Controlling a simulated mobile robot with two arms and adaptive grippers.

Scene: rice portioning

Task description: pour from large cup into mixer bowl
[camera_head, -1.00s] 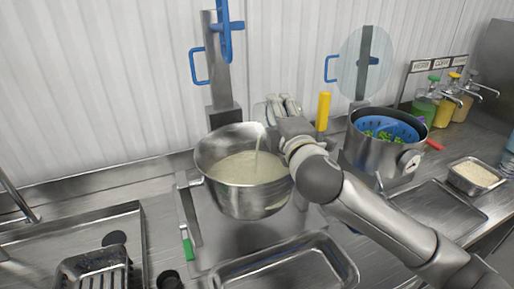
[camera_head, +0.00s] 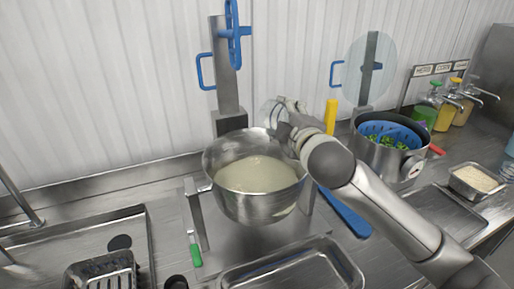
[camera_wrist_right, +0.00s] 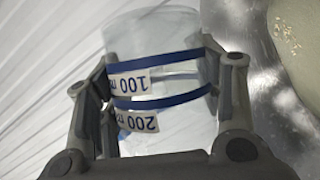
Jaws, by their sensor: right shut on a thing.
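The steel mixer bowl (camera_head: 232,200) stands under the mixer stand and holds a pale, creamy mass. My right gripper (camera_head: 284,112) is above the bowl's back right rim. It is shut on the large clear cup (camera_head: 271,114), which is small and partly hidden in the head view. In the right wrist view, the gripper's fingers (camera_wrist_right: 165,95) grip the cup (camera_wrist_right: 150,40) from both sides. The cup has blue bands and 100 ml and 200 ml labels. It looks almost empty, with no stream visible. My left gripper is out of view.
A steel pot (camera_head: 375,160) with a blue strainer and greens stands right of the bowl. A steel tray (camera_head: 345,262) lies in front. A rice container (camera_head: 474,193) and sauce pumps (camera_head: 445,110) are at the far right. A sink (camera_head: 60,240) is at left.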

